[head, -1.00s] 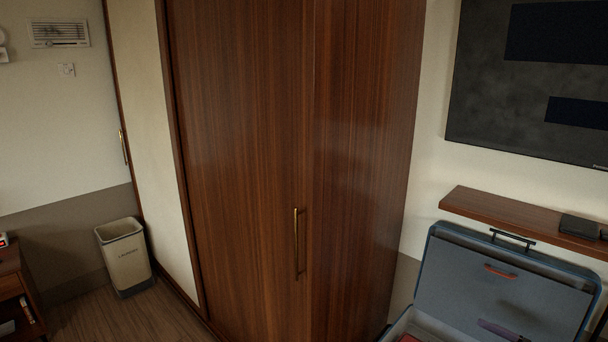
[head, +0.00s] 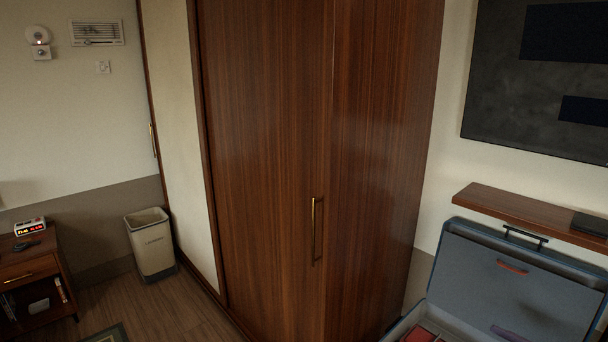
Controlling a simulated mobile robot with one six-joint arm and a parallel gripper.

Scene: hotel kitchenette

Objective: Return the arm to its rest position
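My gripper and arm do not show in the head view, so I cannot see how the arm is posed or whether the gripper is open or shut. A tall dark wooden wardrobe (head: 270,150) with a vertical brass handle (head: 317,230) fills the middle of the view. Its doors look shut.
An open blue-grey suitcase (head: 515,285) stands at lower right, below a wooden wall shelf (head: 530,215). A laundry bin (head: 151,245) stands left of the wardrobe. A nightstand (head: 30,268) with a red-lit clock (head: 30,227) is at far left. Wooden floor (head: 165,310) shows bare between.

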